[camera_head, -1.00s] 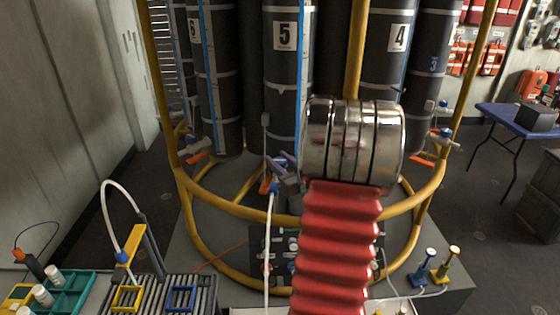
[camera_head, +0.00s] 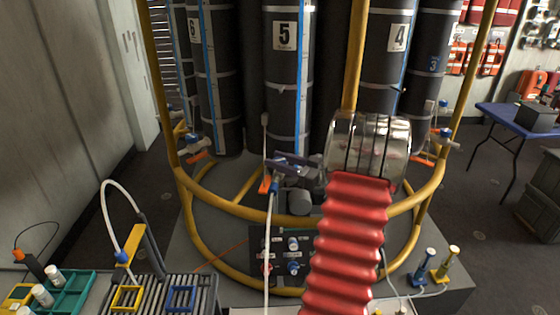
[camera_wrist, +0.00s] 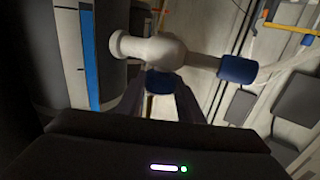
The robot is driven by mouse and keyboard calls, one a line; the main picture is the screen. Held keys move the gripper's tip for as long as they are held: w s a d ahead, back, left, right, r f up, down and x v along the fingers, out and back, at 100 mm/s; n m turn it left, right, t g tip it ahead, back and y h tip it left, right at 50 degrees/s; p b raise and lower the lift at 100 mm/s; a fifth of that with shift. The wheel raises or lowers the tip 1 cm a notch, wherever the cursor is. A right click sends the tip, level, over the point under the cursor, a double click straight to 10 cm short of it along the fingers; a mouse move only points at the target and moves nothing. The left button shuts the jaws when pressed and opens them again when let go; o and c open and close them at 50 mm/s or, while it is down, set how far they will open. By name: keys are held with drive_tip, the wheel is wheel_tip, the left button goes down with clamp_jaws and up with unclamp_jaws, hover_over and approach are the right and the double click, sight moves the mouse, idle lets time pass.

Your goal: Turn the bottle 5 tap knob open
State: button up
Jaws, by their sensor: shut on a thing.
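Bottle 5 (camera_head: 284,75) is a tall dark cylinder with a white "5" label and a blue stripe, standing upright in the rosette. Its white tap (camera_wrist: 155,50) crosses the wrist view, with a blue collar (camera_wrist: 237,69) at its right end. The blue tap knob (camera_wrist: 160,82) sits between the two dark fingers of my gripper (camera_wrist: 160,92), which is shut on it. In the head view my gripper (camera_head: 290,160) is at the foot of bottle 5, partly mixed with the tap, and the knob is hidden there.
A yellow ring frame (camera_head: 245,213) runs around the bottles and in front of my gripper. Bottle 4 (camera_head: 387,75) stands to the right. A white hose (camera_head: 268,240) hangs below the tap, above a dark valve panel (camera_head: 285,275). A blue table (camera_head: 510,115) stands at the right.

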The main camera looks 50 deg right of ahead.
sight(279, 160)
idle(0.3)
drive_tip(key=o, duration=1.1)
drive_tip(key=shift+c, duration=0.2)
wheel_tip(279, 160, up, 10)
drive_tip(key=shift+f, duration=0.1)
